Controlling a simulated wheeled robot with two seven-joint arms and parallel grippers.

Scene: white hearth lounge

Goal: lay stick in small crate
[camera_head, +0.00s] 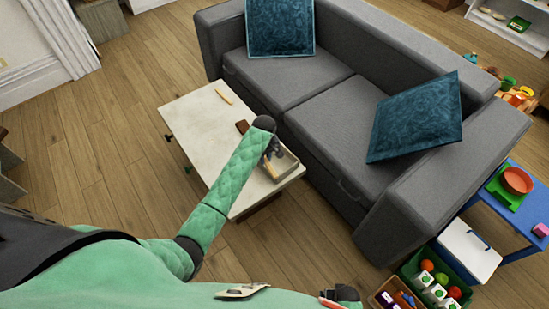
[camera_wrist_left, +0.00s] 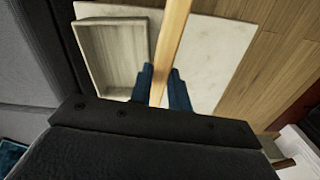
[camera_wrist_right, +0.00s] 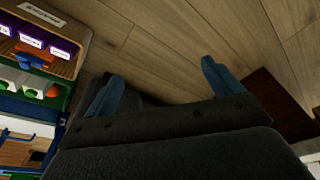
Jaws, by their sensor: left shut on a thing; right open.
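A light wooden stick (camera_wrist_left: 172,42) is held between the blue fingers of my left gripper (camera_wrist_left: 161,85). In the left wrist view the stick runs up past the right side of the small crate (camera_wrist_left: 82,55), which looks empty. The crate (camera_head: 287,166) is a shallow grey-wood box at the near right end of the pale table. My right gripper (camera_wrist_right: 160,88) is open and empty above the wooden floor, away from the table.
The pale low table (camera_head: 199,125) also carries a thin yellowish piece (camera_head: 224,96) and a brown block (camera_head: 242,127). A grey sofa (camera_head: 335,110) stands close behind it. At lower right are a blue table (camera_head: 525,215) and a green crate (camera_head: 412,268) of toys.

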